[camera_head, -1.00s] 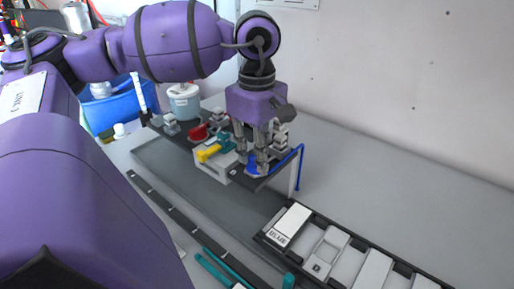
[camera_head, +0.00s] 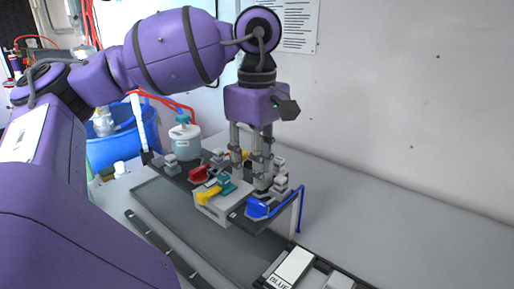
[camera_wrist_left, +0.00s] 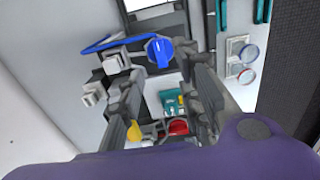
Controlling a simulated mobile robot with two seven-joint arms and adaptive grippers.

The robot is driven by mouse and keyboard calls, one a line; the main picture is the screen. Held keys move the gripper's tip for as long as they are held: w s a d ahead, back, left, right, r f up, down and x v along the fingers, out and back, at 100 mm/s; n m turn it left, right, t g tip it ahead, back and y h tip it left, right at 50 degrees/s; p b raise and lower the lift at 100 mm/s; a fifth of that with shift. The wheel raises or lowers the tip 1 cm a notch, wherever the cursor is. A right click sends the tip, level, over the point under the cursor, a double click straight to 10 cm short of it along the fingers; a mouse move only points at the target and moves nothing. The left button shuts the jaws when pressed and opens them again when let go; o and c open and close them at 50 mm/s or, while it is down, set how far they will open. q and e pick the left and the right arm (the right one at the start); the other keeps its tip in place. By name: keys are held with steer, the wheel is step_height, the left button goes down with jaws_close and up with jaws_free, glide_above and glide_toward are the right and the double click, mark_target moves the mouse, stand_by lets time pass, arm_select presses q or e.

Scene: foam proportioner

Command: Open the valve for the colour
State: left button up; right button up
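A blue valve handle (camera_head: 258,207) sits at the right end of the valve bench, below the fingers, and it also shows in the left wrist view (camera_wrist_left: 159,52). A red handle (camera_head: 200,174), a yellow handle (camera_head: 208,196) and a teal part (camera_head: 226,184) are further left. A white block (camera_head: 295,264) lettered BLUE lies at the bottom. My left gripper (camera_head: 250,180) points down over the bench. Its fingers are apart with nothing between them; the left wrist view (camera_wrist_left: 165,95) shows this gap too. My right gripper is out of view.
A blue pipe (camera_head: 302,205) rises at the bench's right end. Grey block-shaped fittings (camera_head: 171,163) stand along the bench. A white jar (camera_head: 184,142) and a blue tub (camera_head: 112,148) are at the back left. The grey tabletop (camera_head: 400,215) on the right is clear.

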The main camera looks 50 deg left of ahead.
arm_select(q)
step_height(320, 180, up, 4)
steer(key=shift+f, duration=0.1)
